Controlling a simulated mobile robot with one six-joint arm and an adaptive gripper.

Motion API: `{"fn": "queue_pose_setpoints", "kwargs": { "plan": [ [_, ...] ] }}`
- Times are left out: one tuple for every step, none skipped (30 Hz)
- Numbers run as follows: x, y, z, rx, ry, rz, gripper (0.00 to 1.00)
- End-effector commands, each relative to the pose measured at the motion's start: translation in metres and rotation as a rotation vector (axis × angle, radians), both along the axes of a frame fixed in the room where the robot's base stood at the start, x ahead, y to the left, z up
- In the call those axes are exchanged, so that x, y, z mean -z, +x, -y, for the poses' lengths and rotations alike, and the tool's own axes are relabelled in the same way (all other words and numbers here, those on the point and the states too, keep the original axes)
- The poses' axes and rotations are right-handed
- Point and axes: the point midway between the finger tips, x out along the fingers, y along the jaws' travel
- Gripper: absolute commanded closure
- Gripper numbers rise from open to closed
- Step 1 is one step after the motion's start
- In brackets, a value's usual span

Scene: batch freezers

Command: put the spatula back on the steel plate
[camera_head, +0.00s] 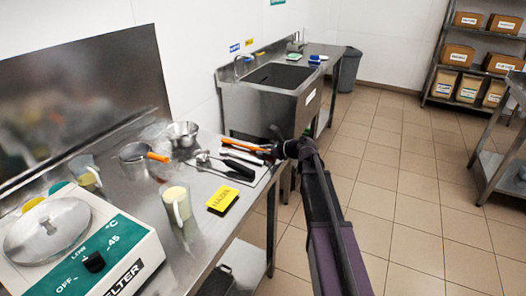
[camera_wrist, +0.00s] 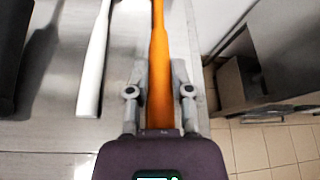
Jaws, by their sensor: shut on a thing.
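An orange-handled utensil, which I take as the spatula (camera_head: 243,144), lies across the far side of the worktop's utensil area. In the wrist view, its orange handle (camera_wrist: 159,65) runs straight between my fingers. My gripper (camera_head: 277,150) is at the counter's right edge, shut on that handle; the wrist view shows both fingers (camera_wrist: 160,75) beside it. The spatula's head is not clear in either view. The steel plate (camera_head: 259,178) is a flat grey sheet under the utensils. I cannot tell whether the spatula touches it or is just above.
A white-handled utensil (camera_wrist: 95,60) and a black-handled one (camera_head: 237,168) lie beside the spatula. A yellow sign (camera_head: 222,199), a jug (camera_head: 176,205), steel pots (camera_head: 183,133) and a white-green machine (camera_head: 80,250) crowd the counter.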

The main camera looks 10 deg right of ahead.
Motion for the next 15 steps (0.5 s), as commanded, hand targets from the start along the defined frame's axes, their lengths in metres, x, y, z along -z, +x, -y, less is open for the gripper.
{"fn": "queue_pose_setpoints", "kwargs": {
  "plan": [
    [0.0026,0.0,-0.0001,0.0,0.0,0.0,1.0],
    [0.0024,0.0,0.0,0.0,0.0,0.0,0.69],
    [0.0016,0.0,0.0,0.0,0.0,0.0,0.57],
    [0.0015,0.0,-0.0001,0.0,0.0,0.0,0.48],
    [0.0016,0.0,0.0,0.0,0.0,0.0,0.39],
    [0.0016,-0.0001,-0.0001,0.0,0.0,0.0,0.38],
    [0.0016,-0.0002,0.0,0.0,0.0,0.0,0.38],
    [0.0016,-0.0002,-0.0001,-0.001,0.0,0.0,0.38],
    [0.0016,-0.0002,-0.0001,-0.001,-0.001,-0.001,0.38],
    [0.0017,-0.0003,-0.0001,-0.001,-0.001,0.0,0.38],
    [0.0017,-0.0003,-0.0001,-0.001,-0.001,0.0,0.38],
    [0.0017,-0.0003,-0.0001,-0.001,-0.001,0.0,0.38],
    [0.0017,-0.0003,-0.0001,-0.001,-0.001,0.0,0.38],
    [0.0017,-0.0003,-0.0001,-0.001,-0.001,0.0,0.38],
    [0.0017,-0.0003,-0.0001,-0.001,-0.001,0.0,0.38]
  ]
}}
